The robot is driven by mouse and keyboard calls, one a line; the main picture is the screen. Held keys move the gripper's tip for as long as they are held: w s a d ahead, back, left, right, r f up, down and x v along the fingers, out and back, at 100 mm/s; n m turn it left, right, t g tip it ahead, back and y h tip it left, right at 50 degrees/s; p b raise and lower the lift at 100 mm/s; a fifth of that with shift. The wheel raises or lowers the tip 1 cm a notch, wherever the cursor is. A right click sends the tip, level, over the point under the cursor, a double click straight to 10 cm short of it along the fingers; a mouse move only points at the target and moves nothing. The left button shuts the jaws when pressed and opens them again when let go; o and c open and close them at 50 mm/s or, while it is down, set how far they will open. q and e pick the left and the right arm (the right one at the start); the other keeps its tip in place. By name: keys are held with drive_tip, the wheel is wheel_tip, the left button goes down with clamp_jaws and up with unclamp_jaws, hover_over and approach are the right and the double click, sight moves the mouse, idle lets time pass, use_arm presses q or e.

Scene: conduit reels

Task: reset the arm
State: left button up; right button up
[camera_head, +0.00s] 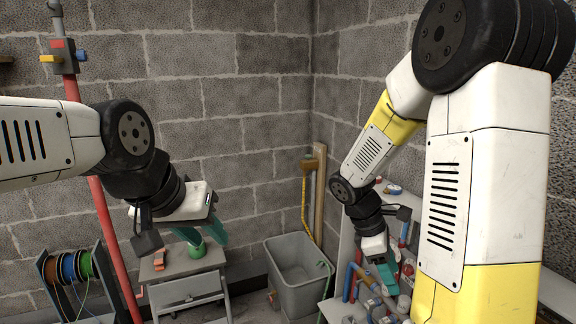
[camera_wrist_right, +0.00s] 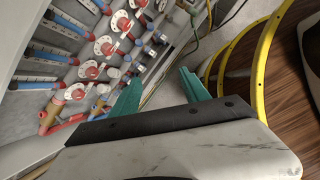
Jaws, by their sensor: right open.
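My left gripper (camera_head: 202,236) hangs at the left of the head view, above a small grey workbench. Its teal fingers are spread apart, with a green cylindrical thing (camera_head: 197,249) on the bench seen just below and between them; I cannot tell whether they touch. My right gripper (camera_head: 384,275) is low at the right in the head view, in front of the pipework. In the right wrist view its two teal fingers (camera_wrist_right: 160,90) are apart with nothing between them.
A pipe manifold with red valves (camera_wrist_right: 92,70) is close to my right gripper. Yellow conduit (camera_wrist_right: 262,55) curves at the right of that view. The workbench (camera_head: 180,266), a grey bin (camera_head: 297,275), wire spools (camera_head: 68,268) and a red pipe (camera_head: 108,240) stand around.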

drive_tip(key=s+a+r+m+t+y, duration=0.3)
drive_tip(key=r+m, duration=0.3)
drive_tip(key=r, duration=0.2)
drive_tip(key=s+a+r+m+t+y, duration=0.4)
drive_tip(key=s+a+r+m, duration=0.2)
drive_tip(key=r, duration=0.3)
drive_tip(key=shift+a+m+t, duration=0.25)
drive_tip(key=shift+m+t, duration=0.05)
drive_tip(key=shift+m, duration=0.5)
